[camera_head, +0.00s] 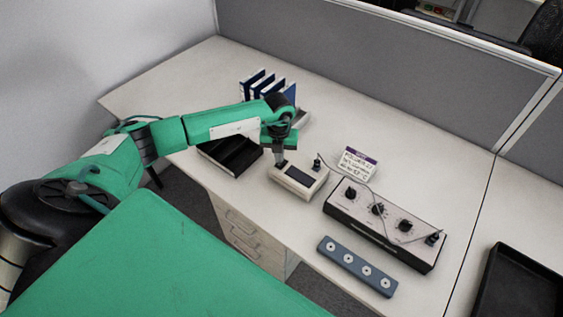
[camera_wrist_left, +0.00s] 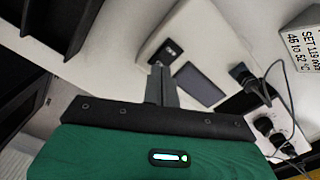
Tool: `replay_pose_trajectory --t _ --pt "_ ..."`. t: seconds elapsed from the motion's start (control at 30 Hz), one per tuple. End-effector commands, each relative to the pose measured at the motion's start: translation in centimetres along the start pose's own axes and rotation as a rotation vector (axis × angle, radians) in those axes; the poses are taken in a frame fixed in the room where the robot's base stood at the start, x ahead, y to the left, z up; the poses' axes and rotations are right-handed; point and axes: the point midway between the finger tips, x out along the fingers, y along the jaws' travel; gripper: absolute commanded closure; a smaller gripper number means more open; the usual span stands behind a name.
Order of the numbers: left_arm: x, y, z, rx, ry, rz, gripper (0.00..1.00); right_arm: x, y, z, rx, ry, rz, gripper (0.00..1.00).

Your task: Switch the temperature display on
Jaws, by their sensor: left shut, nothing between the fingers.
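The temperature display is a small cream box (camera_head: 312,188) with a dark, blank screen (camera_head: 299,177), on the desk in the middle of the head view. In the left wrist view the same box (camera_wrist_left: 190,33) shows its dark screen (camera_wrist_left: 199,85) and a small black switch (camera_wrist_left: 168,51) beside it. My left gripper (camera_head: 281,161) is shut and empty, pointing down over the left end of the box. In the left wrist view its fingertips (camera_wrist_left: 159,68) are close to the switch; I cannot tell whether they touch it. My right gripper is out of view.
A control box (camera_head: 385,222) with several black knobs stands right of the display, joined by a cable. A placard (camera_head: 356,163) stands behind. A grey-blue strip (camera_head: 357,265) with round sockets lies in front.

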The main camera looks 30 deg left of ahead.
Motion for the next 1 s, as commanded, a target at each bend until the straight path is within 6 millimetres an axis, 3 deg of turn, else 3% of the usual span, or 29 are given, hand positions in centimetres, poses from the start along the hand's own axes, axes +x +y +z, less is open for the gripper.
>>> replay_pose_trajectory --t 1.0 --pt "0.94 0.01 -0.01 0.000 0.000 0.000 1.00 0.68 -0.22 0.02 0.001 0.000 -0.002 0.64"
